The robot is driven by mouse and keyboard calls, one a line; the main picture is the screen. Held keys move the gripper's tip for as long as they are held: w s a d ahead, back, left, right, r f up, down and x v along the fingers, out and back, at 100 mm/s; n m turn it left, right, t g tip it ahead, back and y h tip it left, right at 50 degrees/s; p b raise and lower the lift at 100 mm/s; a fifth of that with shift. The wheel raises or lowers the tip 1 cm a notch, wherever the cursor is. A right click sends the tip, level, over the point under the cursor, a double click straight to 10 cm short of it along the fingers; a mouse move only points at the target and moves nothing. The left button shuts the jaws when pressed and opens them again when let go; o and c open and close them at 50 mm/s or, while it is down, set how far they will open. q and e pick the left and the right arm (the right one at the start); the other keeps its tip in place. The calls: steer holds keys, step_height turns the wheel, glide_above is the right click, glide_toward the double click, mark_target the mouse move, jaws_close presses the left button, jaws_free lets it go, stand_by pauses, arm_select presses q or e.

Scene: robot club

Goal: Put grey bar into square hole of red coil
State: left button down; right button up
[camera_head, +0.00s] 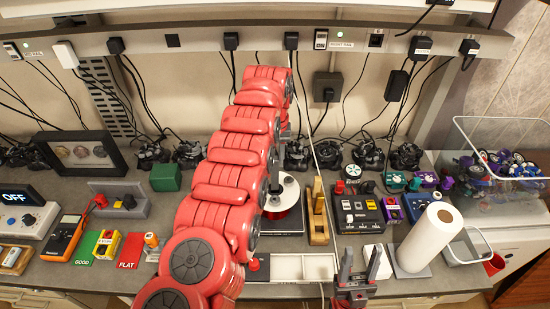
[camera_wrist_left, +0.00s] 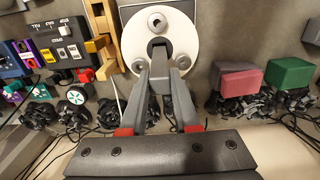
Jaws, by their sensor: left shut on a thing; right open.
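The red coil (camera_head: 284,197) stands on a dark base at mid-bench, its white top flange up; my left arm partly covers it. In the left wrist view the flange (camera_wrist_left: 130,35) shows a dark square hole at its middle. My left gripper (camera_wrist_left: 161,76) is shut on the grey bar (camera_wrist_left: 160,60), whose end shows between the fingertips beside the hole, over the flange. I cannot tell whether the bar touches the flange or enters the hole. In the head view the bar is not clear. My right gripper (camera_head: 355,274) is open and empty at the bench's front.
A wooden plane-like block (camera_head: 317,212) stands close right of the coil. A black control box (camera_head: 358,207) and a paper roll (camera_head: 427,238) are further right. A green block (camera_head: 165,177) and a multimeter (camera_head: 66,237) lie left. Several black wheels and cables line the back.

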mark_target(275, 171)
arm_select(q)
steer(key=shift+b, duration=0.9)
steer(key=shift+f+b, duration=0.1)
steer(key=shift+b, duration=0.25)
steer(key=shift+b, duration=0.55)
stand_by(0.9)
steer(key=shift+f, duration=0.2)
steer(key=shift+f+b, duration=0.25)
steer(key=shift+b, duration=0.35)
steer(key=shift+f+b, duration=2)
steer(key=shift+b, duration=0.1)
stand_by(0.3)
